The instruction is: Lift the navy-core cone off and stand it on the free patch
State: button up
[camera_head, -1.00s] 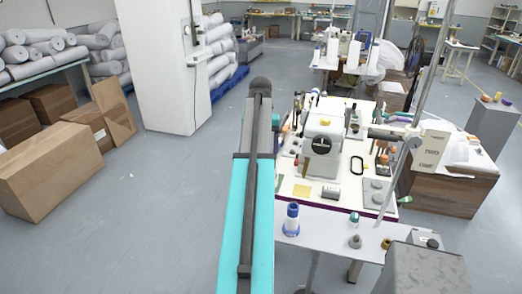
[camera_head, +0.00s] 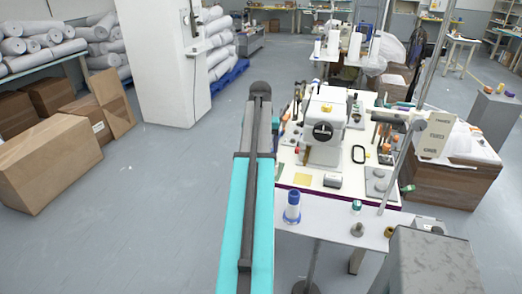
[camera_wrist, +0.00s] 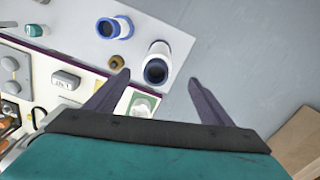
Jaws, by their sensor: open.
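In the wrist view, a white cone with a dark navy core (camera_wrist: 156,71) stands on the grey table near its edge. It shows between the fingers of my open gripper (camera_wrist: 159,77), nearer the left fingertip; neither finger visibly touches it. I cannot tell the height gap. A second white cone with blue rings (camera_wrist: 108,28) is up and left of it. In the head view, a blue-and-white cone shape (camera_head: 292,207) stands at the table's left end; I cannot tell whether it is one cone or two. My gripper is not visible there.
A small brass piece (camera_wrist: 116,62) sits beside the navy-core cone. A teal-topped spool (camera_head: 357,207) and a grey cone (camera_head: 357,230) stand farther right on the grey table (camera_head: 325,219). The sewing machine (camera_head: 323,130) is behind.

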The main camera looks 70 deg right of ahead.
jog(key=shift+f+b, duration=1.7)
jog(key=shift+f, duration=1.3)
jog(key=c, duration=1.3)
jog(key=shift+o, duration=0.2)
jog(key=shift+r, duration=0.1)
jog(key=shift+r+p, duration=2.05)
jog(key=shift+r, duration=1)
jog(key=shift+r+p, duration=1.3)
jog(key=shift+r, duration=0.6)
